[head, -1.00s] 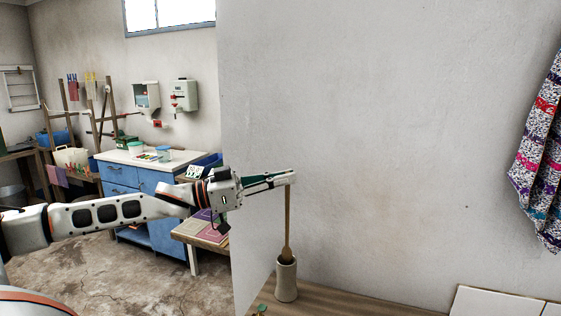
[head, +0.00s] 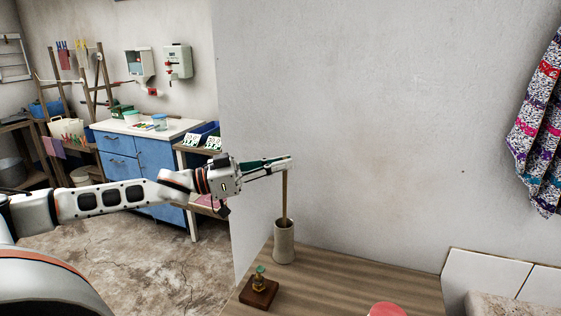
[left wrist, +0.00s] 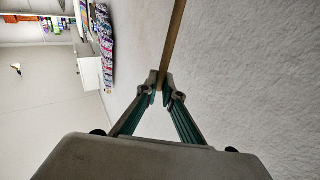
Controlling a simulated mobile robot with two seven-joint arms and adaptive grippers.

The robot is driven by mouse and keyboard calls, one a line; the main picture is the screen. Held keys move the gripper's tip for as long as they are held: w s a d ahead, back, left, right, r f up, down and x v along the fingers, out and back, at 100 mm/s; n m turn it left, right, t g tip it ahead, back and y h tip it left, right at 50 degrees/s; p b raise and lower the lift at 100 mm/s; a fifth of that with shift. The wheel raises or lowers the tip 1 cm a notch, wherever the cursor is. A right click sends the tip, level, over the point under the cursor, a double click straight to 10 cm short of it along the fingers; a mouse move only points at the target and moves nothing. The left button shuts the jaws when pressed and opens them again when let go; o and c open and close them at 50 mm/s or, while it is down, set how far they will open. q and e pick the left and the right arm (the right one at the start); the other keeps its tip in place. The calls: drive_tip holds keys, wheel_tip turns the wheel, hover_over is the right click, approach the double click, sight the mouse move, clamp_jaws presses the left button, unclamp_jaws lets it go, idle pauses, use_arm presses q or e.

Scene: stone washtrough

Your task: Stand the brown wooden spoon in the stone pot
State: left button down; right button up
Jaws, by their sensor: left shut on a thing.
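The brown wooden spoon (head: 285,194) hangs upright from my left gripper (head: 288,163), and its lower end is inside the stone pot (head: 284,243). The pot is a pale, tall cylinder standing on the wooden counter beside the wall. My left gripper is shut on the upper part of the spoon handle. In the left wrist view, the fingertips (left wrist: 164,92) close around the handle (left wrist: 174,38). The spoon's lower end is hidden by the pot wall, so I cannot tell whether it touches the bottom. My right gripper is not in view.
The wooden counter (head: 340,280) carries a small dark block with a brass and green fitting (head: 259,287) in front of the pot. A red round thing (head: 385,310) shows at the bottom edge. A white wall rises behind; a patterned cloth (head: 540,120) hangs at right.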

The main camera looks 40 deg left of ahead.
use_arm(q)
drive_tip(key=c, duration=2.1)
unclamp_jaws()
drive_tip(key=shift+c, duration=0.2)
drive_tip(key=r+v, duration=0.1)
drive_tip(key=v, duration=0.6)
drive_tip(key=shift+s+a+f, duration=0.15)
drive_tip(key=shift+f, duration=0.35)
